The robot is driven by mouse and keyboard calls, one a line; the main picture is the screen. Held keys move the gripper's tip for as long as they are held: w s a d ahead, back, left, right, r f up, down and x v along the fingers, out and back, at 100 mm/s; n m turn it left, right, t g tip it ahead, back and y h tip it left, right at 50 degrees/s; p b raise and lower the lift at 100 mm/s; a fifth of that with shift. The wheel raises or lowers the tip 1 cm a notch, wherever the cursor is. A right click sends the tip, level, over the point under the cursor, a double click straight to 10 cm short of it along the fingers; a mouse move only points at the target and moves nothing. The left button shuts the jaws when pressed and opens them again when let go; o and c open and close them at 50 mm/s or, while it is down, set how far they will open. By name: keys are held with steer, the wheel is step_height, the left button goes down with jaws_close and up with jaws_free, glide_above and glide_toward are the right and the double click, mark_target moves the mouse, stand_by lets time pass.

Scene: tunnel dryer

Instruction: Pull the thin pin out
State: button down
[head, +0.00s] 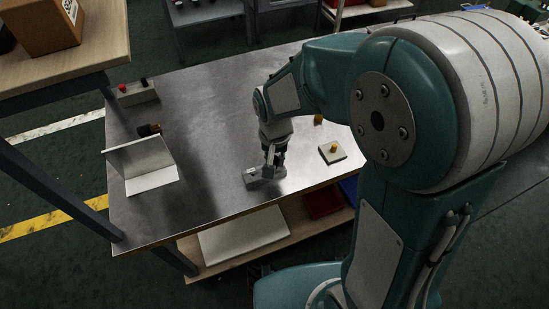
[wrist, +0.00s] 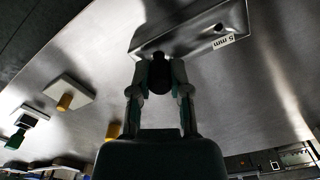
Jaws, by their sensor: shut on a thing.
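A grey metal block (head: 262,176) sits near the front edge of the steel table, below my gripper (head: 272,164). In the wrist view the block (wrist: 165,28) carries a white label reading "5 mm" (wrist: 223,41) and has a small dark hole near the label. My gripper (wrist: 159,75) is shut on a dark rounded knob (wrist: 160,78), which appears to be the head of the pin. The knob is right against or very close to the block's edge in the wrist view. The pin's shaft is hidden, so its depth in the block cannot be told.
A pale plate (head: 332,156) with a yellow knob (head: 333,148) lies right of the block. Another yellow piece (head: 318,119) stands behind it. Bare table (head: 210,140) lies between.

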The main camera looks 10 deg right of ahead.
mark_target(275, 157)
steer(key=shift+r, duration=0.4)
stand_by(0.6)
steer(key=shift+r, duration=1.05)
steer(key=shift+r, duration=2.05)
